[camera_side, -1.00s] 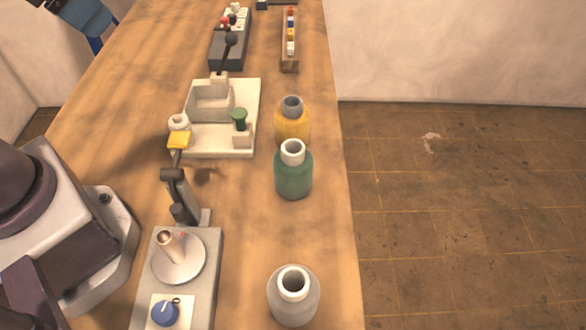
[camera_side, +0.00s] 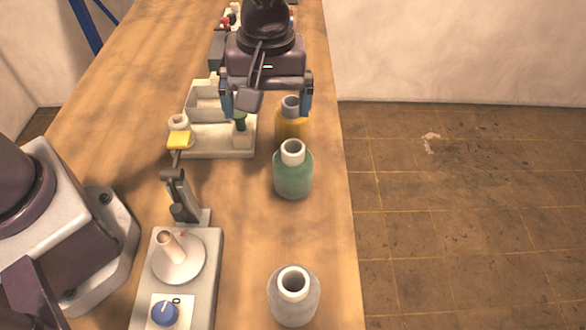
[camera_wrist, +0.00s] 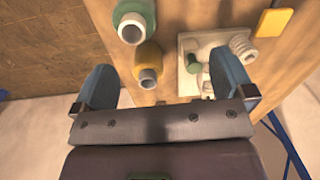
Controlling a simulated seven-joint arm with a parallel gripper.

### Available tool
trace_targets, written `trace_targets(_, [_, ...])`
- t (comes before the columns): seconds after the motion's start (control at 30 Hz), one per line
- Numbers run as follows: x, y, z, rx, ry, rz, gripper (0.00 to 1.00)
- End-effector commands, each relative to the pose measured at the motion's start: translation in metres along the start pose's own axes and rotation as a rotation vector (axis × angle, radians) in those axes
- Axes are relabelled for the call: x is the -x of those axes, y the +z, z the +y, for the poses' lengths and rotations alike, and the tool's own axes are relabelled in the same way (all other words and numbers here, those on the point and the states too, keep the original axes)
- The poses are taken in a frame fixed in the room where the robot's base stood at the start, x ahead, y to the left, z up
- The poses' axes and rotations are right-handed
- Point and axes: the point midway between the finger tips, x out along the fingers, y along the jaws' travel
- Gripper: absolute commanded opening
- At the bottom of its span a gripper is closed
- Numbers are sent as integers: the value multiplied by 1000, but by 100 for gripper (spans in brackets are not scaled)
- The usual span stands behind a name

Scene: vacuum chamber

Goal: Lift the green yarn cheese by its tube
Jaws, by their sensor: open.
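The green yarn cheese (camera_side: 293,177) stands upright on the wooden bench, its pale tube (camera_side: 293,149) sticking up from the top. In the wrist view the green cheese (camera_wrist: 140,12) is at the top, with its tube (camera_wrist: 131,33) pointing toward the camera. My gripper (camera_side: 266,108) is open and empty. In the side view it is beyond the green cheese, over the yellow cheese and the cream fixture. In the wrist view its blue fingers (camera_wrist: 165,85) are wide apart, with the yellow cheese between them in the picture.
The yellow cheese (camera_side: 292,126) stands just behind the green one. A grey-white cheese (camera_side: 293,303) stands nearer the camera. The cream fixture (camera_side: 232,152) with a green knob is at left. A grey device (camera_side: 205,262) with a cone and blue dial is at front left. The bench's right edge is close.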

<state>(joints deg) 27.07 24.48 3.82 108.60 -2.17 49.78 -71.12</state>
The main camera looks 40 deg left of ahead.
Motion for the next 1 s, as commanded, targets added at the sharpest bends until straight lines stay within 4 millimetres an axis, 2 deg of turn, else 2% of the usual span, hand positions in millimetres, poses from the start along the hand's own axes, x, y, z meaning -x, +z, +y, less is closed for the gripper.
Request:
trace_targets(0.07, [-12, 0, 17, 196, -5, 4, 100])
trace_targets(0.17, [-9, -6, 32, 436, 26, 7, 100])
trace_targets(0.33, [-4, -7, 38, 685, 51, 0, 100])
trace_targets(0.47, [-10, -7, 37, 750, 49, -2, 100])
trace_targets(0.8, [-68, -8, 39, 754, 46, -2, 100])
trace_targets(1.0, [-83, -8, 40, 753, 49, -2, 100])
